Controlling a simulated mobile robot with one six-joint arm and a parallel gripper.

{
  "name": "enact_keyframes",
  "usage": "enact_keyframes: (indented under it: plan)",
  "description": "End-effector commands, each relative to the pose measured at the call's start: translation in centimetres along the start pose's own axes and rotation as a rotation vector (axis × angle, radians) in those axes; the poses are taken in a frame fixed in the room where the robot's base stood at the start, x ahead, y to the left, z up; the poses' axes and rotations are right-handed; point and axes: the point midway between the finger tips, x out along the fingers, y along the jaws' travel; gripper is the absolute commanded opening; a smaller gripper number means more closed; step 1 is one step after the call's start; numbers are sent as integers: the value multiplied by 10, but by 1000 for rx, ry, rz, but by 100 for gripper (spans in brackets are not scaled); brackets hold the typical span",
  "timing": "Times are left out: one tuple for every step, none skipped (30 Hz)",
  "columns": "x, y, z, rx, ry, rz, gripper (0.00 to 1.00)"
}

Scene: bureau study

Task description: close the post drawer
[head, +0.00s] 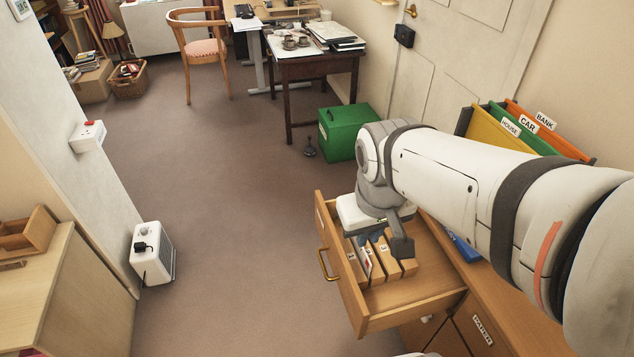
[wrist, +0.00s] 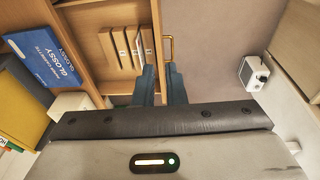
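The post drawer (head: 416,311) is pulled out of the wooden cabinet in the head view. Its front panel has a brass handle (head: 326,265), which also shows in the wrist view (wrist: 168,48). Several upright wooden dividers with white tabs (head: 381,262) stand inside. My gripper (wrist: 161,82) has two dark blue fingers with a gap between them, in line with the drawer front in the wrist view. The right finger is near the handle. Whether they touch the drawer is unclear. In the head view the fingers are mostly hidden by my wrist, over the drawer.
A cabinet front labelled PAPER (head: 482,330) lies beside the drawer. Coloured folders (head: 510,130) stand on the cabinet top, with a blue GLOSSY box (wrist: 45,58) nearby. A green box (head: 345,133) and a white heater (head: 152,254) stand on the floor. The carpet left of the drawer is clear.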

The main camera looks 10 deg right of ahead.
Motion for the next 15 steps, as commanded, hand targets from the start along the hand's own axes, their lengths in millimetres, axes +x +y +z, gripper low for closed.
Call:
enact_keyframes:
  plan:
    - [28, -6, -2, -87, -38, 14, 6]
    - [38, -9, -4, -145, -62, 26, 4]
    - [53, -13, -7, -231, -98, 43, 1]
    - [64, -16, -10, -299, -125, 57, 0]
    - [75, -20, -13, -368, -154, 72, 0]
    - [88, -24, -18, -459, -191, 93, 0]
    - [98, -28, -21, -527, -219, 109, 0]
    - [109, -32, -25, -594, -247, 125, 0]
    - [122, -38, -30, -683, -284, 147, 0]
    - [132, -43, -33, -748, -312, 164, 0]
    - [143, -48, -37, -813, -341, 181, 0]
    - [156, -55, -42, -900, -378, 205, 0]
    - [166, -60, -47, -963, -406, 224, 0]
    - [177, -66, -50, -1026, -436, 244, 0]
    - [190, -74, -56, -1106, -473, 270, 0]
